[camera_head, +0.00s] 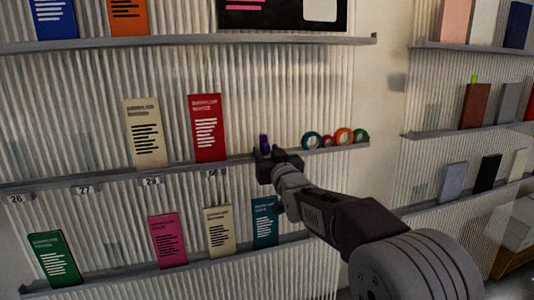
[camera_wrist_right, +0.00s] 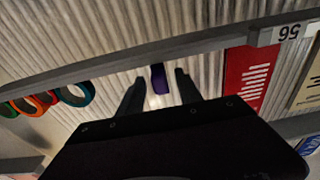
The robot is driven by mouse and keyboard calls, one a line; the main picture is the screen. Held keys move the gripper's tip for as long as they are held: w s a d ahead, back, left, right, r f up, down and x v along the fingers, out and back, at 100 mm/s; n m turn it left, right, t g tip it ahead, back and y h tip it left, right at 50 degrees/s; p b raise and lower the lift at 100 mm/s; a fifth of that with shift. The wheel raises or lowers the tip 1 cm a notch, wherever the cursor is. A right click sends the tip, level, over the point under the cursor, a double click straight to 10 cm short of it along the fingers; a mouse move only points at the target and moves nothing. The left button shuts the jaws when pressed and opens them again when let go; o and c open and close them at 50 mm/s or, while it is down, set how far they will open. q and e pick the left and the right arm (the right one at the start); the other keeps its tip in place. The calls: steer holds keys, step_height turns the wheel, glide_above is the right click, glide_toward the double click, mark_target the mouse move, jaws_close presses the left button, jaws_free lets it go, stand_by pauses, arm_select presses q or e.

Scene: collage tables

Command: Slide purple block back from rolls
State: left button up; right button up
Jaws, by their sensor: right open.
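The purple block (camera_head: 265,145) stands on the middle shelf, right of the red booklet (camera_head: 207,128). The rolls, several colored rings (camera_head: 327,139), stand on the same shelf farther right. My right gripper (camera_head: 276,158) is at the shelf by the block and partly hides its lower part. In the right wrist view, the purple block (camera_wrist_right: 158,78) shows between the two open fingertips of my right gripper (camera_wrist_right: 159,76), with gaps on both sides. The rolls (camera_wrist_right: 45,98) are at the left there, apart from the block. My left gripper is not in view.
The middle shelf edge (camera_head: 100,180) carries number labels, and a cream booklet (camera_head: 145,132) stands left of the red one. A lower shelf (camera_head: 115,276) holds several booklets, including a teal one (camera_head: 264,222) below my gripper. The shelf between block and rolls is clear.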

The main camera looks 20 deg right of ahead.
steer(key=s+b, duration=0.2)
steer(key=s, duration=0.7)
steer(key=shift+d, duration=0.2)
